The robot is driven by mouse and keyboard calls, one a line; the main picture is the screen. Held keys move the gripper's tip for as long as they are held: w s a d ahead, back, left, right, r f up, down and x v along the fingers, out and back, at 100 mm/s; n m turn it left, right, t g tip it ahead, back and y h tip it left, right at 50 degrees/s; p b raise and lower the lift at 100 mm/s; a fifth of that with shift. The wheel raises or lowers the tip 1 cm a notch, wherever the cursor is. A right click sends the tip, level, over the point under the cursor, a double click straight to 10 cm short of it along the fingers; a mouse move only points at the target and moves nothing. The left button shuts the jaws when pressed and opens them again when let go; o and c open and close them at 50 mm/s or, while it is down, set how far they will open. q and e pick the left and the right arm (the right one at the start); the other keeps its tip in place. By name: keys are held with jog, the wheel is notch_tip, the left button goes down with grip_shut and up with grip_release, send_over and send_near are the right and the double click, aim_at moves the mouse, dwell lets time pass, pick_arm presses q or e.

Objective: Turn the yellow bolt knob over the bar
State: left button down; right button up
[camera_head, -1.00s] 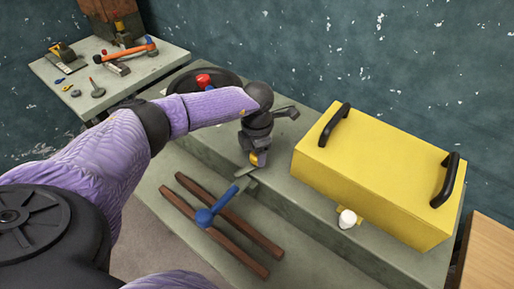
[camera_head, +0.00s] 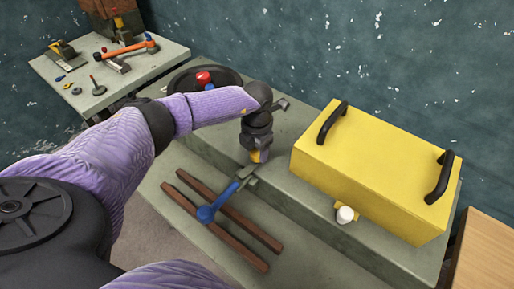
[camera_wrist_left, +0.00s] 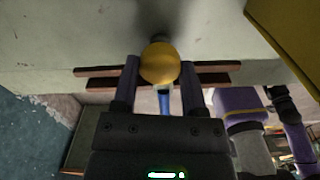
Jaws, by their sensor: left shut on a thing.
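The yellow bolt knob (camera_wrist_left: 159,63) is a round ball between the two purple fingertips in the left wrist view. In the head view only a little of the knob (camera_head: 255,156) shows at the fingertips. My left gripper (camera_head: 259,154) points down and is shut on it at the front edge of the raised grey step. A bar with a blue handle (camera_head: 224,194) and a grey metal end (camera_head: 247,174) lies just in front of and below the knob. Whether knob and bar touch is hidden. My right gripper is out of view.
A yellow box (camera_head: 375,165) with black handles and a white knob (camera_head: 345,215) stands to the right on the step. Two brown rails (camera_head: 236,226) lie on the lower bench. A side table (camera_head: 145,65) with tools is at the back left.

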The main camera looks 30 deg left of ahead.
aim_at(257, 152)
pick_arm(q)
jog(key=shift+r, duration=0.1)
jog(key=shift+c, duration=0.6)
grip_release()
notch_tip(257, 152, up, 10)
jog(key=p, duration=0.2)
